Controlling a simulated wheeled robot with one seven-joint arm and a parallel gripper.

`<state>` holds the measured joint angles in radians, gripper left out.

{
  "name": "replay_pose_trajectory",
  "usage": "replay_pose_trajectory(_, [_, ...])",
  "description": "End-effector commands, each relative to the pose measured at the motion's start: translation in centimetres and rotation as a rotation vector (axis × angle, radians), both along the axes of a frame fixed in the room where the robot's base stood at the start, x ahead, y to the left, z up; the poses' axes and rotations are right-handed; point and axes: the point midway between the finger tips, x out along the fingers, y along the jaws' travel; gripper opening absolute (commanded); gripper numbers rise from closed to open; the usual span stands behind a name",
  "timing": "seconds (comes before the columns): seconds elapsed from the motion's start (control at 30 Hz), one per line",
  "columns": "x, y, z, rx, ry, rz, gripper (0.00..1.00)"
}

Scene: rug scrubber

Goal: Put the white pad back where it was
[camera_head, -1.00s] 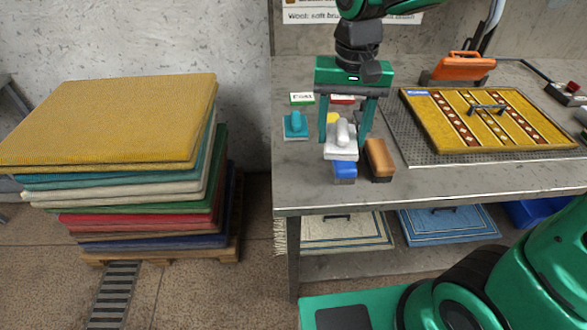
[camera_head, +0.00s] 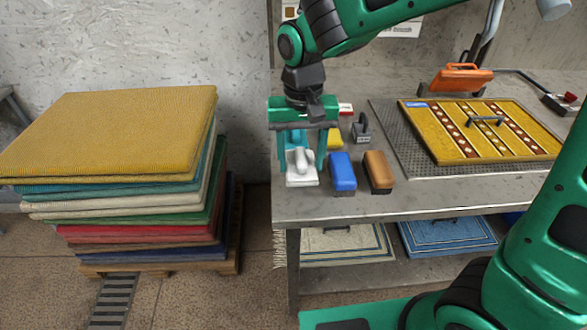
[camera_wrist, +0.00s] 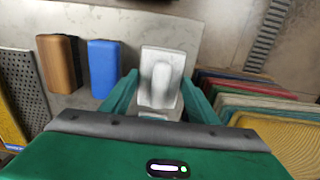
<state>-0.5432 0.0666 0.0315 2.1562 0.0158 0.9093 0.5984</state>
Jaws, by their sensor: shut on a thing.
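The white pad (camera_head: 302,172) with its rounded handle is between the fingers of my gripper (camera_head: 303,152), at the left end of the grey workbench. It also shows in the wrist view (camera_wrist: 161,72), between my green fingers (camera_wrist: 158,100). My gripper is shut on the pad and points down. I cannot tell whether the pad touches the bench or hangs just above it. A blue block (camera_head: 342,173) stands to its right, apart from it.
A brown block (camera_head: 379,172) stands right of the blue one. A yellow item (camera_head: 335,139) and a grey handled tool (camera_head: 361,128) are behind. A patterned rug (camera_head: 484,131) lies on the bench (camera_head: 420,197). Stacked rugs (camera_head: 110,130) stand left, beyond a floor gap.

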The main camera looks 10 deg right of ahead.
Motion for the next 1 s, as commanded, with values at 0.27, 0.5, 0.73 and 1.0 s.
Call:
replay_pose_trajectory(0.27, [1.4, 0.0, -1.7, -0.001, 0.001, 0.002, 0.34])
replay_pose_trajectory(0.5, [1.3, 0.1, -4.6, -0.001, 0.002, 0.003, 0.34])
replay_pose_trajectory(0.73, [1.3, 0.1, -4.8, 0.001, 0.000, 0.003, 0.34])
replay_pose_trajectory(1.0, [1.3, 0.1, -5.0, 0.001, -0.001, 0.003, 0.73])
